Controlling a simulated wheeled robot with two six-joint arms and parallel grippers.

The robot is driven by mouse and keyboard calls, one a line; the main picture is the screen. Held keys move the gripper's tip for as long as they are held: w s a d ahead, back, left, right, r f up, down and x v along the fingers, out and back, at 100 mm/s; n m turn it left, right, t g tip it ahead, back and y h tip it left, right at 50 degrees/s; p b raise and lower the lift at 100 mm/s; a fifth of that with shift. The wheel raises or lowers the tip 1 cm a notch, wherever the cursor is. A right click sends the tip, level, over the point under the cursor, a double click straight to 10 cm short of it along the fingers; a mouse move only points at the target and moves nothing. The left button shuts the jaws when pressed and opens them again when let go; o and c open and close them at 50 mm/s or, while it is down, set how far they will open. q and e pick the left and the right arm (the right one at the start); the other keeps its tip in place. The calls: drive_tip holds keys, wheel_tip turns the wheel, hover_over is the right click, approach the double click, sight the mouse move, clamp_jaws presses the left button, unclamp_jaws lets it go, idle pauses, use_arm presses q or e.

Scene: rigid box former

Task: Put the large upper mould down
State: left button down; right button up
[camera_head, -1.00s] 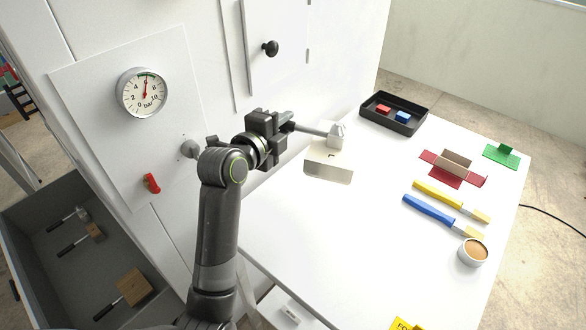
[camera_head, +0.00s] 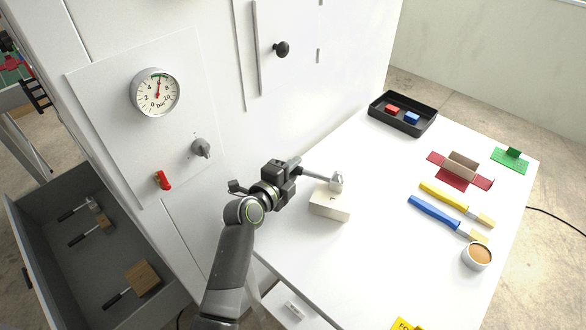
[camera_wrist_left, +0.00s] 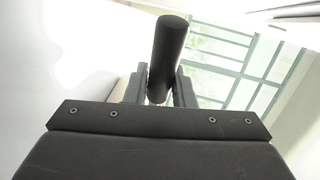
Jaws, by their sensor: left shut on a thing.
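The large upper mould (camera_head: 329,206) is a pale block with a grey fitting on top, joined to a rod that runs left to my left gripper (camera_head: 298,168). In the head view it is low over the white table, roughly level. I cannot tell whether its underside touches the table. My left gripper is shut on the mould's handle; the left wrist view shows this dark round handle (camera_wrist_left: 167,55) between the two fingers. The block itself is not clearly visible there. My right gripper is not in view.
A black tray (camera_head: 374,112) with red and blue blocks stands at the back of the white table (camera_head: 300,245). A red holder (camera_head: 474,181), yellow and blue brushes (camera_head: 435,212), and a round cup (camera_head: 477,257) lie to the right. The table's front middle is clear.

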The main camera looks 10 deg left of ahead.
use_arm(q)
drive_tip(key=c, duration=1.5)
unclamp_jaws()
drive_tip(key=shift+f, duration=0.15)
drive_tip(key=shift+o, duration=1.3)
drive_tip(key=shift+s, duration=0.1)
drive_tip(key=shift+s+a, duration=0.25)
drive_tip(key=shift+s, duration=0.25)
drive_tip(key=b+v, duration=0.3)
drive_tip(key=v, duration=0.8)
drive_tip(key=shift+w, duration=0.1)
